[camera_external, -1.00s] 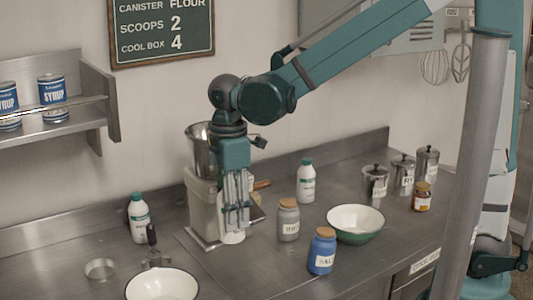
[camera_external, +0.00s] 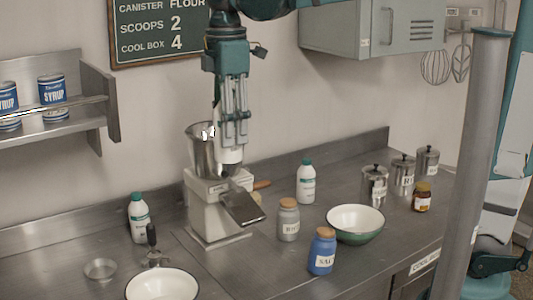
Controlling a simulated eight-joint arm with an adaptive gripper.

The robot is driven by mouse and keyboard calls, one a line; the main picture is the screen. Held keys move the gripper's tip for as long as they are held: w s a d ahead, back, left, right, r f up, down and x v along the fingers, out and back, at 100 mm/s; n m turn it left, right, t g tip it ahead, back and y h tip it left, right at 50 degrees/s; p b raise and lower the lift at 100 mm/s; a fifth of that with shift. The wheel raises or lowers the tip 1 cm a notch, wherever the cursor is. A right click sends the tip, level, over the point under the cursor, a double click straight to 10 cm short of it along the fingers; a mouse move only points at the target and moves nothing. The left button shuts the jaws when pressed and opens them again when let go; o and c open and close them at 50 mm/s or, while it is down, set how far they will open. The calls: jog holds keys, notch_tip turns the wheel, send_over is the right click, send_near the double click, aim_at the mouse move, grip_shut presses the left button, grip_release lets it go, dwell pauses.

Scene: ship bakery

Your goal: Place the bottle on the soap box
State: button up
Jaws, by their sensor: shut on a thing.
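My gripper (camera_external: 233,140) is shut on a white bottle (camera_external: 230,156), upright in the jaws. Its upper part is hidden by the fingers. It is held high in front of the metal hopper of a pale countertop machine, well above the counter. Two other white bottles with green caps stand on the counter: one at left (camera_external: 139,220) and one right of the machine (camera_external: 306,184). I cannot make out a soap box in this view.
The machine (camera_external: 207,205) has a sloping metal chute (camera_external: 242,207). Right of it stand a grey jar (camera_external: 288,222), a blue jar (camera_external: 321,256), a green bowl (camera_external: 355,236) and several lidded canisters (camera_external: 375,186). A white bowl (camera_external: 160,289) sits at the front.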

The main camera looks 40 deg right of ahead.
jog(key=shift+w+r, duration=0.2)
jog(key=shift+r, duration=1)
jog(key=w+d+r+p, duration=0.1)
jog(key=w+d, duration=0.4)
jog(key=w, duration=0.6)
jog(key=w+d+r, duration=0.1)
jog(key=w+d, duration=0.3)
jog(key=w, duration=0.6)
jog(key=w+d+f+p, duration=0.1)
jog(key=w+d+f, duration=0.2)
jog(key=w+d, duration=1.65)
notch_tip(320, 180, down, 25)
jog(key=s, duration=0.1)
jog(key=shift+a+f, duration=0.15)
jog(key=shift+f, duration=0.05)
notch_tip(320, 180, down, 6)
jog(key=shift+p, duration=0.3)
jog(key=shift+f, duration=0.1)
